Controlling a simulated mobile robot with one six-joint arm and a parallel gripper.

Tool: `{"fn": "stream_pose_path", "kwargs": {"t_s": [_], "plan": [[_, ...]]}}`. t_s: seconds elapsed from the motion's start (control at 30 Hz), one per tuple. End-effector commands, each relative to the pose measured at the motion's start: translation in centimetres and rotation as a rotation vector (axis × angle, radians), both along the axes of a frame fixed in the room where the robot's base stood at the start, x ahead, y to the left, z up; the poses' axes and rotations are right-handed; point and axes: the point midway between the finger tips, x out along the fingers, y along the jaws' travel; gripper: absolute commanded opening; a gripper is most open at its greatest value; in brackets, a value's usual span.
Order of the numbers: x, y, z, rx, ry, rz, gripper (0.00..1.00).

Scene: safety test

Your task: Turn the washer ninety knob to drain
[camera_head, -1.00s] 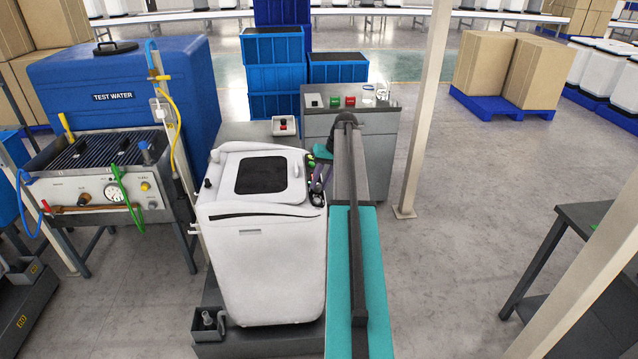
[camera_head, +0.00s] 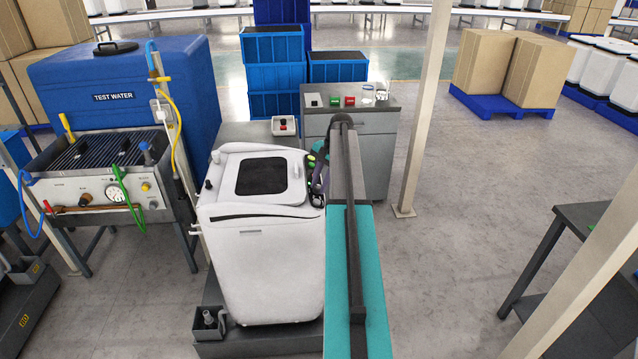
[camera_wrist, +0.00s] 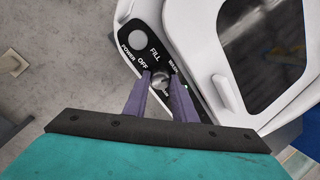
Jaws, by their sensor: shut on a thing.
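The washer (camera_head: 265,265) is a white top-loading machine with a dark lid window, upright in the middle of the head view. Its black control panel (camera_wrist: 153,50) shows in the wrist view, with the words POWER, OFF and FILL and a partly covered label at the right. In the head view my gripper (camera_head: 318,188) is at the washer's right edge.
A blue TEST WATER tank (camera_head: 130,85) and a test bench (camera_head: 100,175) with hoses stand on the left. A grey cabinet (camera_head: 350,135) is behind my arm. A pale post (camera_head: 425,110) stands to the right. The floor right of my arm is mostly clear.

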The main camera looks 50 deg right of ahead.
Motion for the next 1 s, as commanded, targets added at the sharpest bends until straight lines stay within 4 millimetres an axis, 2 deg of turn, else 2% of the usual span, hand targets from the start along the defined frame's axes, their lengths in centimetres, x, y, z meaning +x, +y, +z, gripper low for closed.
{"fn": "stream_pose_path", "kwargs": {"t_s": [1.0], "plan": [[0.34,0.05,0.33,0.193,0.221,-0.875,0.02]]}}
